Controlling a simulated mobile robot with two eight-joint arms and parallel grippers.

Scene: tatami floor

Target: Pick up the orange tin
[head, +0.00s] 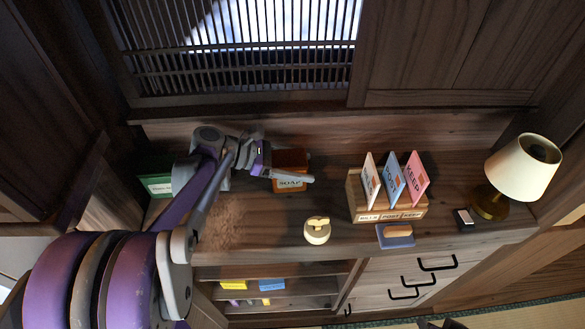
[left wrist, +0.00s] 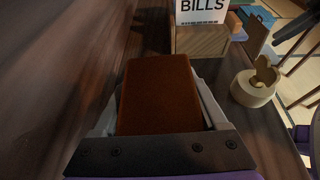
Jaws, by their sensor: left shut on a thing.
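The orange tin (head: 291,160) is a brown-orange block with a pale SOAP label on its front, towards the back of the wooden counter. My left gripper (head: 286,177) reaches it from the left and is shut on it. In the left wrist view the tin (left wrist: 158,95) fills the space between the two fingers (left wrist: 160,112). I cannot tell whether its base touches the counter. A dark piece at the bottom edge of the head view may be my right gripper (head: 436,324); its jaws cannot be made out.
Right of the tin stands a letter sorter (head: 385,208) with BILLS, POST and KEEP cards. A cream round object (head: 317,231) sits in front, a blue pad (head: 395,236) to its right. A lamp (head: 522,170) is far right, a green box (head: 157,185) left. A slatted window is behind.

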